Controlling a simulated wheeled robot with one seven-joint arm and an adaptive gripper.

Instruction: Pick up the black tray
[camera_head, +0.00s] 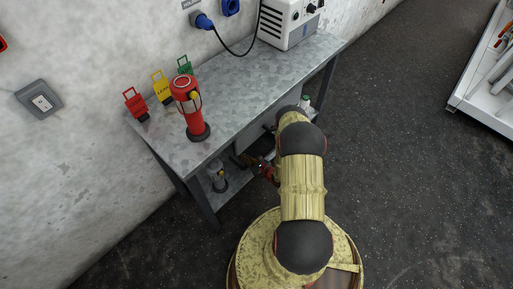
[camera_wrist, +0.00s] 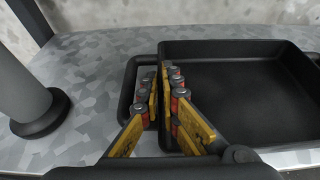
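The black tray (camera_wrist: 240,48) lies flat on the grey mottled shelf in the wrist view, on the right side. It is shallow and empty where I see it, with a loop handle (camera_wrist: 131,75) on its left side. My gripper (camera_wrist: 162,88), with yellow and red fingers, is at the tray's left wall and handle, its fingers close together. The fingers hide that part of the rim, so I cannot tell whether they grip it. In the head view my gripper (camera_head: 258,168) is small beside the lower shelf, partly hidden by my arm; the tray is not clearly visible there.
A grey cylinder with a dark base (camera_wrist: 35,115) stands left of the tray. The workbench (camera_head: 240,95) is above the lower shelf, with a red lantern-like device (camera_head: 188,108) on top and a bench leg (camera_head: 200,200) at the front. Open floor lies to the right.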

